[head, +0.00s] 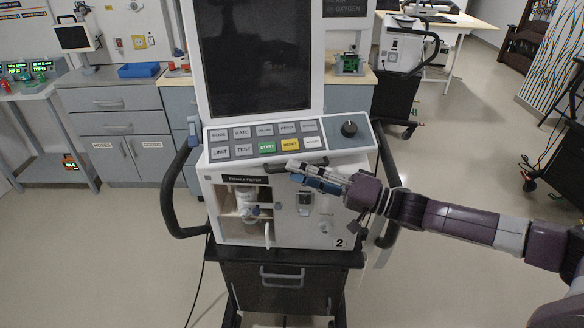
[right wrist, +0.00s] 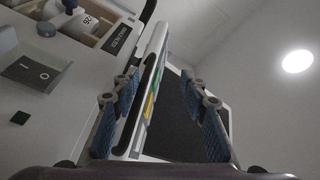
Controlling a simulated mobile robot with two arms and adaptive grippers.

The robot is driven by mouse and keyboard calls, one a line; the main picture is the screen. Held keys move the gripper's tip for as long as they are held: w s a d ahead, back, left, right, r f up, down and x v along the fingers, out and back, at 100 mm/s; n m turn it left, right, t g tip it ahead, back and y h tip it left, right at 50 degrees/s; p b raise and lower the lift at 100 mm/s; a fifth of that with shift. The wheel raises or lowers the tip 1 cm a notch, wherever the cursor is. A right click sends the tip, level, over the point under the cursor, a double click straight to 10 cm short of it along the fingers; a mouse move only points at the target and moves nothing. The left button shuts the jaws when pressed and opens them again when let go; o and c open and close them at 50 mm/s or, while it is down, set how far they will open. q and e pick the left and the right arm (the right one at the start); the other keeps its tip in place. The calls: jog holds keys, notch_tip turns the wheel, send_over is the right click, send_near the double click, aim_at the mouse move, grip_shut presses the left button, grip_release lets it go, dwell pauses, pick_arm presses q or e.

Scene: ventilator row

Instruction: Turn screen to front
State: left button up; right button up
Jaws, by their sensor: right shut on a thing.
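The ventilator's screen (head: 257,57) is a large dark panel in a white frame, upright above the sloped button panel (head: 265,142). A dark handle (head: 273,167) runs along the panel's lower front edge. My right gripper (head: 292,172) is at the right end of this handle and is shut on it; the contact itself is partly hidden. In the right wrist view, the blue-padded fingers (right wrist: 165,118) stand on either side of the handle and panel edge, with the dark screen (right wrist: 172,115) beyond. My left gripper is not in view.
The ventilator's white body (head: 318,225), marked 2, stands on a dark cart with black side rails (head: 172,190). A grey cabinet (head: 115,125) stands behind at left. Another cart (head: 392,95) and a table stand at back right.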

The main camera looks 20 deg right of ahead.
jog(key=shift+s+d+r+y, duration=0.2)
jog(key=shift+s+r+y, duration=0.1)
jog(key=shift+s+r, duration=0.35)
jog(key=shift+c, duration=0.6)
jog(key=shift+s+d+r, duration=0.15)
jog(key=shift+s+r, duration=0.1)
jog(key=shift+s, duration=0.45)
jog(key=shift+w+f+p, duration=0.15)
jog(key=shift+f+p, duration=0.2)
